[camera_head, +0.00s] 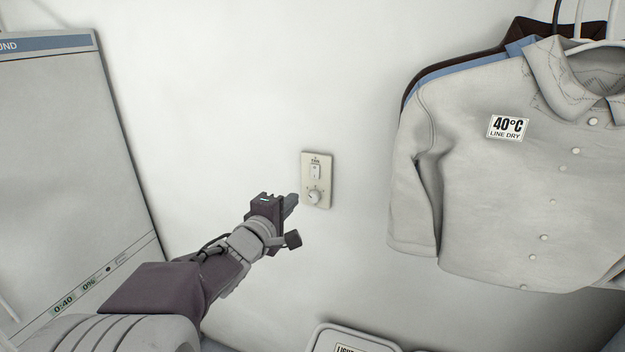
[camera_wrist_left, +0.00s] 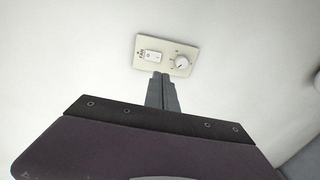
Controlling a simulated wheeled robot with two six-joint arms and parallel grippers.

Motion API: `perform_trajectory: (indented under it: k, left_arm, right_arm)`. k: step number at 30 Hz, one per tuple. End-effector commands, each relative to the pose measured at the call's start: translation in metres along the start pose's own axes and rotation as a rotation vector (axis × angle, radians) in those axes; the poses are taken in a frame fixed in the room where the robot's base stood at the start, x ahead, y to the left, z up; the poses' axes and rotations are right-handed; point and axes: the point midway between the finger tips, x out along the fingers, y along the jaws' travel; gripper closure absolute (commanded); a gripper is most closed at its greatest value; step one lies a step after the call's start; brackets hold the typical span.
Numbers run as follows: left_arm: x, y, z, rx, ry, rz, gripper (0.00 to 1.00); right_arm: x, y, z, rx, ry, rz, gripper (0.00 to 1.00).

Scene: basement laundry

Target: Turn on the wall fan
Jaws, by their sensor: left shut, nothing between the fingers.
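A cream wall plate (camera_head: 317,180) is fixed to the white wall, with small lettering at its top, too small to read surely in the head view. It carries a white rocker switch (camera_head: 315,171) above a round dial (camera_head: 314,196). My left gripper (camera_head: 292,203) is shut and empty, with its fingertips just left of the dial. In the left wrist view the plate (camera_wrist_left: 182,66) shows the rocker (camera_wrist_left: 150,55) and the dial (camera_wrist_left: 182,63), and the shut fingers (camera_wrist_left: 161,80) point at its lower edge. I cannot tell whether they touch it. No fan is in view. My right gripper is not in view.
Shirts (camera_head: 490,170) hang on the right, the front one with a "40°C LINE DRY" label. A large grey panel (camera_head: 70,150) with a display strip stands on the left. A labelled lid (camera_head: 350,340) is at the bottom. The wall around the plate is clear.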

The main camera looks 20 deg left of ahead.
Motion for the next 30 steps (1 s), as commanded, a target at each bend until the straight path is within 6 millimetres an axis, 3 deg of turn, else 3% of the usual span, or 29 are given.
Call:
perform_trajectory:
  k: [5, 21, 30]
  left_arm:
    - [0.009, -0.001, 0.001, 0.001, -0.003, 0.0, 1.0]
    - [0.118, -0.001, 0.001, 0.001, -0.002, -0.001, 1.0]
    - [0.14, 0.0, 0.001, 0.0, -0.001, -0.001, 1.0]
  right_arm:
    - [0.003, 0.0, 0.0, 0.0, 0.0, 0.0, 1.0]
    - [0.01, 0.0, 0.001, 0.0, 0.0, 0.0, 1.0]
    - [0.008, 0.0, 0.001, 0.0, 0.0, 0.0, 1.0]
